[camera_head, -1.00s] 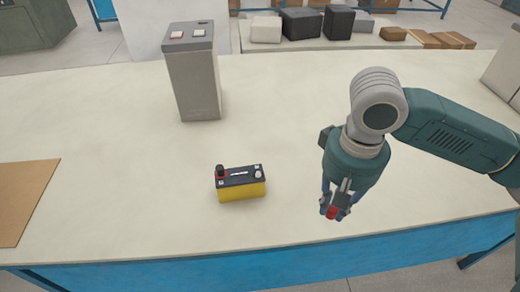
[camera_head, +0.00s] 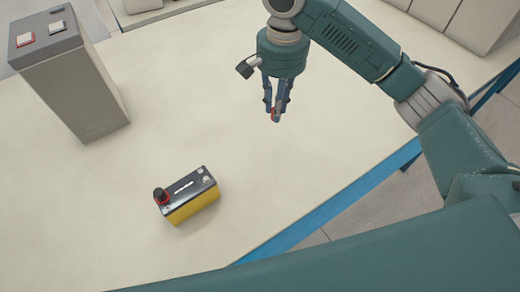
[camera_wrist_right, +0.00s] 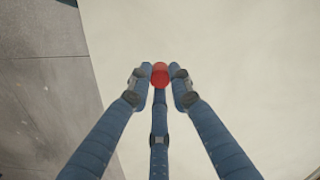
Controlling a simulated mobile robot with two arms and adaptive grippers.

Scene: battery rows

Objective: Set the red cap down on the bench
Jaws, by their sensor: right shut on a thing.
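The red cap (camera_wrist_right: 160,74) is pinched between the fingertips of my right gripper (camera_wrist_right: 160,84) in the right wrist view. In the head view, a bit of red shows at the tips of my right gripper (camera_head: 276,116). The gripper points down over the pale bench (camera_head: 330,150), right of and beyond the battery. I cannot tell how high the cap is above the bench top. My left gripper is not in view.
A yellow battery (camera_head: 192,208) with a black top stands on the bench; one terminal has a black and red fitting. A grey box (camera_head: 75,85) with two buttons stands at the far left. The blue bench edge (camera_head: 310,218) runs at the lower right. Bench around the gripper is clear.

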